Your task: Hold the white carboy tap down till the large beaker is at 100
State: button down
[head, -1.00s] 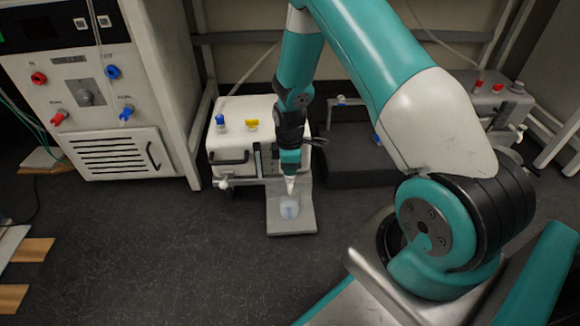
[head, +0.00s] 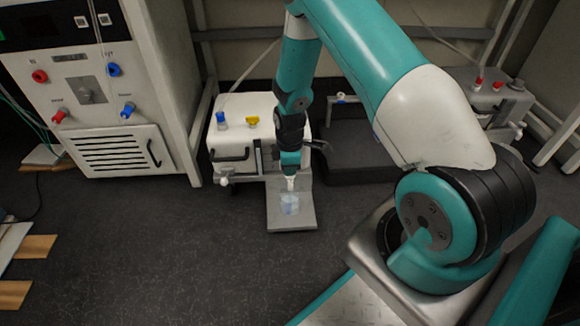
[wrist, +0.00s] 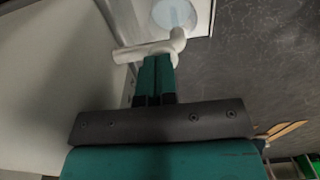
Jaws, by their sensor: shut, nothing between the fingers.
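The white carboy (head: 232,132) is a boxy white tank at the back, with a blue and a yellow cap on top. Its white tap (wrist: 145,51) shows in the wrist view, with an elbow over the large beaker (wrist: 173,13). The beaker also shows in the head view (head: 289,205), clear with a pale bluish content; its level cannot be read. My gripper (wrist: 155,62) is shut and empty, its teal fingertips right at the tap; whether they press it I cannot tell. In the head view my arm hides part of the carboy's front.
The beaker stands on a grey plate (head: 292,222) on the dark floor. A tall cabinet (head: 105,90) with knobs stands left. A dark low block (head: 350,155) and a grey tank (head: 490,98) are to the right. Floor in front of the plate is free.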

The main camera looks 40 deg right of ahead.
notch_tip(320, 180, up, 14)
jog(key=p, duration=1)
jog(key=s+a+r+m+y+p, duration=0.1)
jog(key=s+a+r, duration=0.1)
jog(key=a+r, duration=0.45)
jog(key=s+a+r+m+y+p, duration=0.1)
jog(key=s+a+r, duration=0.15)
jog(key=r, duration=0.65)
jog(key=s+a+r+m+p, duration=0.1)
jog(key=a+r+p, duration=0.1)
jog(key=a+r, duration=0.5)
jog(key=s+a+r+m+y+p, duration=0.1)
jog(key=s+a+r, duration=0.2)
jog(key=s+r, duration=0.45)
jog(key=s+a+r+y+p, duration=0.1)
jog(key=s+a+r, duration=0.2)
jog(key=s+r, duration=0.5)
notch_tip(320, 180, up, 36)
jog(key=s+p, duration=0.1)
jog(key=p, duration=3.7)
jog(key=shift+s+a+r, duration=0.15)
jog(key=shift+s+r, duration=0.1)
jog(key=shift+s, duration=0.1)
